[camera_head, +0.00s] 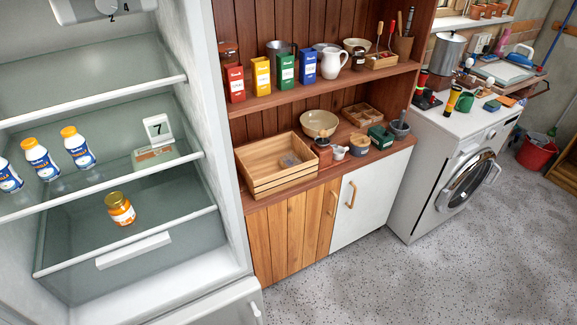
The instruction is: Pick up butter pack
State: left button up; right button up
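A small flat pack, likely the butter pack (154,156), lies on the middle glass shelf (95,183) of the open fridge, toward its right side. A white card marked 7 (157,128) stands just behind it. The shelf's front edge passes in front of the pack and a little below it. Neither of my grippers is in view.
Several white bottles with orange caps (78,148) stand on the same shelf to the left. An orange jar (120,209) shows lower down, by the drawer (135,250). Right of the fridge, a wooden cabinet holds a wooden crate (262,183) and boxes.

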aim_at(290, 160)
jog(key=i+l+u, duration=0.1)
jog(key=u, duration=0.25)
jog(key=l+u, duration=0.35)
jog(key=i+l+u, duration=0.1)
jog(key=u, duration=0.2)
jog(key=l+u, duration=0.2)
jog(key=l, duration=0.65)
jog(key=l+u, duration=0.2)
jog(key=l, duration=0.65)
jog(key=k+l+u, duration=0.1)
jog(key=l+u, duration=0.15)
jog(key=l, duration=0.55)
